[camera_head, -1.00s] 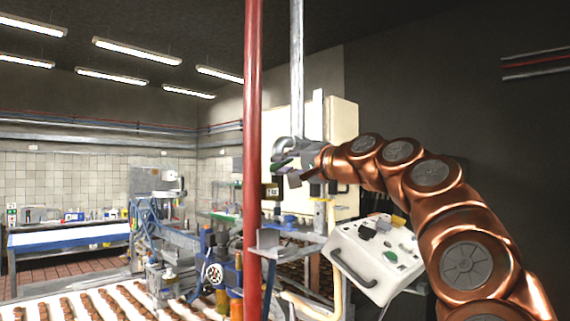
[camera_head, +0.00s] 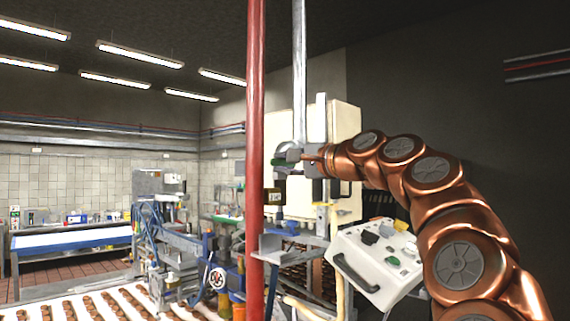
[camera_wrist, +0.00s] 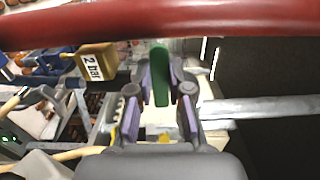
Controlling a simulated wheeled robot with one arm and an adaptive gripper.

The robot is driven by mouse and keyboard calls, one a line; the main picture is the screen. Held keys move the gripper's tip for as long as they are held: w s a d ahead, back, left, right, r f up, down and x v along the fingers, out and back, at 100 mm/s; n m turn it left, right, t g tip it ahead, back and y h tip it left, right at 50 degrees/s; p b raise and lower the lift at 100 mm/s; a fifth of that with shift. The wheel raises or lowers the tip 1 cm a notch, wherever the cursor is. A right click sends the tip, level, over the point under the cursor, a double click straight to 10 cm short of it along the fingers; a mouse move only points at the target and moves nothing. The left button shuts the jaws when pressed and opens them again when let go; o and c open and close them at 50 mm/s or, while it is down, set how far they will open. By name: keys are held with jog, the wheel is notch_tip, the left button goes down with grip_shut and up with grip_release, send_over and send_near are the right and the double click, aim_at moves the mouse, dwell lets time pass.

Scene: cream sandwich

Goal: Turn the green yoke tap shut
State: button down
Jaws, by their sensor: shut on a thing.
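The green tap handle (camera_wrist: 160,72) stands upright in the wrist view, between the purple-padded fingers of my gripper (camera_wrist: 162,85). My gripper is shut on it, though a narrow gap seems to show beside the handle. In the head view my gripper (camera_head: 297,156) is at the grey pipework below the vertical pipe. A small bit of the green handle (camera_head: 279,162) shows left of the fingers. The tap's body is mostly hidden, so its valve position cannot be told.
A red vertical pipe (camera_head: 256,120) stands close to the left of my gripper and crosses the wrist view's top (camera_wrist: 160,20). A brown "2 bar" block (camera_wrist: 97,68) is nearby. A white control box (camera_head: 372,262) sits below my arm. A pale cabinet (camera_head: 343,125) is behind.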

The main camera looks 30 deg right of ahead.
jog(key=c, duration=1.1)
grip_release()
jog(key=shift+s, duration=0.15)
jog(key=v, duration=1.1)
jog(key=shift+s+d, duration=0.2)
jog(key=shift+s, duration=0.2)
